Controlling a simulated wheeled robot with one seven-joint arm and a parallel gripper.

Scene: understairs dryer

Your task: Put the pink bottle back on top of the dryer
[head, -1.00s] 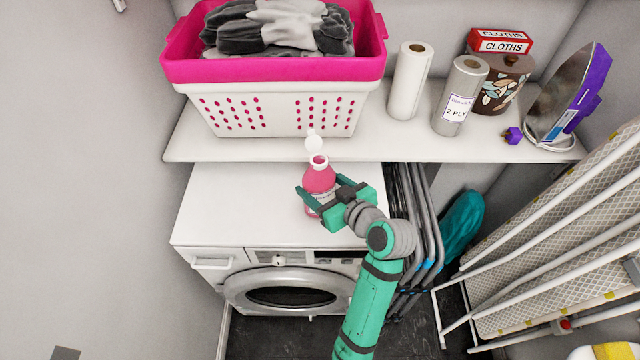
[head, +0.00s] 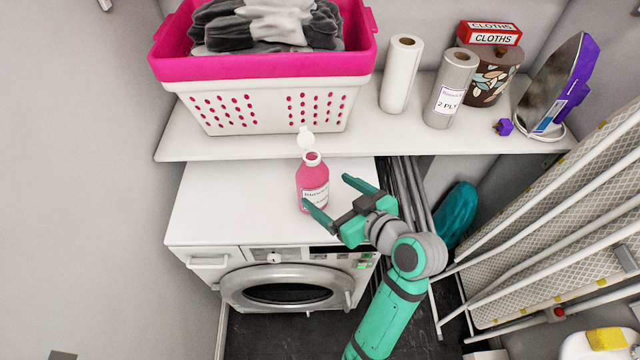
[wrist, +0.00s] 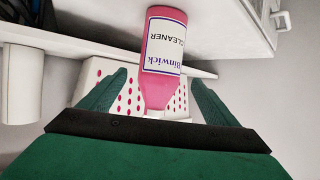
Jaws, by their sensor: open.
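The pink bottle (head: 312,181) stands upright on the white dryer top (head: 230,205), with its white cap flipped open above the neck. In the wrist view the bottle (wrist: 162,50) shows its Binwick Cleaner label and appears upside down, ahead of my fingers. My gripper (head: 344,197) is open, to the right of the bottle and a little nearer the front. Nothing is held.
A shelf (head: 370,142) overhangs the back of the dryer. It carries a pink and white laundry basket (head: 265,105), paper rolls (head: 450,90), a pot and an iron (head: 555,85). Folded racks (head: 409,190) and an ironing board (head: 550,210) crowd the right side. The dryer top's left part is clear.

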